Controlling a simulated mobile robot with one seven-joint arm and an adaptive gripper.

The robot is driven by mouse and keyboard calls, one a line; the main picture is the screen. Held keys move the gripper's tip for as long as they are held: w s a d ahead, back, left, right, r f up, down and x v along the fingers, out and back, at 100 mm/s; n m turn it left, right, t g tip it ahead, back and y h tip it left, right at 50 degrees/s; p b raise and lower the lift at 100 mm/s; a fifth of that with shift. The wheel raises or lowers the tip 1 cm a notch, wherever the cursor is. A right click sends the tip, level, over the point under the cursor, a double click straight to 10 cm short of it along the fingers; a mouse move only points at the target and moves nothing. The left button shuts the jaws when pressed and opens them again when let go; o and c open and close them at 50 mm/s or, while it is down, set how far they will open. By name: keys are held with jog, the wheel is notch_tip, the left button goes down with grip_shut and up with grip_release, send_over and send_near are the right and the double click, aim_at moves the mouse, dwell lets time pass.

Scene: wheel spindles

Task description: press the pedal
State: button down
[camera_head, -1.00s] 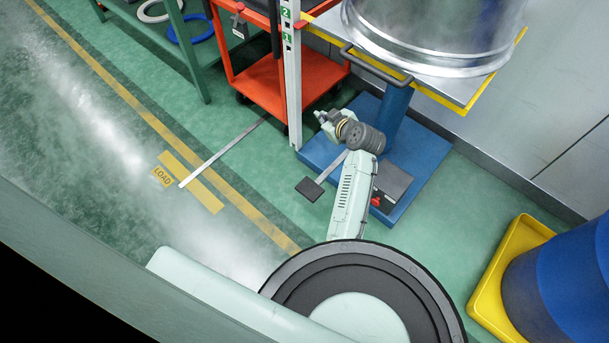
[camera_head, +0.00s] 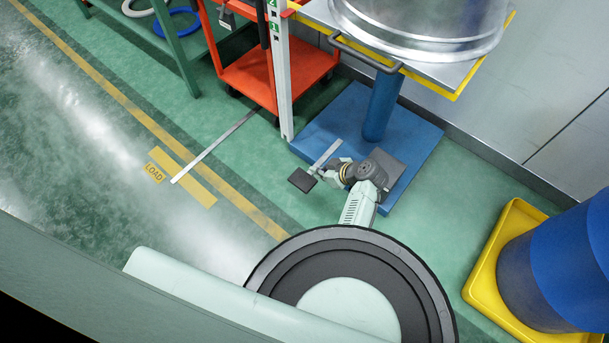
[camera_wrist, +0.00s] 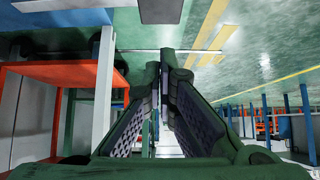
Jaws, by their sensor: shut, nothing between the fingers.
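The pedal (camera_head: 301,180) is a small dark square pad at the end of a pale metal bar that reaches out from under the blue lift base (camera_head: 340,115). In the wrist view a dark pad (camera_wrist: 162,10), which looks like the pedal, shows at the top edge, partly cut off. My gripper (camera_head: 317,172) is shut and empty. In the head view its tip appears just right of the pad and covers part of the bar. I cannot tell whether they touch. In the wrist view my fingers (camera_wrist: 167,62) meet at their tips.
The blue column carries a table with a large metal drum (camera_head: 420,25). A white post (camera_head: 280,80) and a red cart (camera_head: 250,85) stand behind left. A yellow tray (camera_head: 500,270) with a blue barrel is at right. The floor left of the pedal is mostly clear.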

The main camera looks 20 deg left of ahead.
send_over(297, 175)
jog(key=s+d, duration=0.1)
jog(key=d, duration=0.2)
notch_tip(297, 175, down, 6)
jog(key=shift+f, duration=0.15)
jog(key=shift+s+d+f, duration=0.1)
jog(key=shift+d+f, duration=0.1)
jog(key=shift+f, duration=1.05)
jog(key=shift+f+b, duration=0.3)
jog(key=shift+f, duration=0.3)
jog(key=shift+f, duration=0.1)
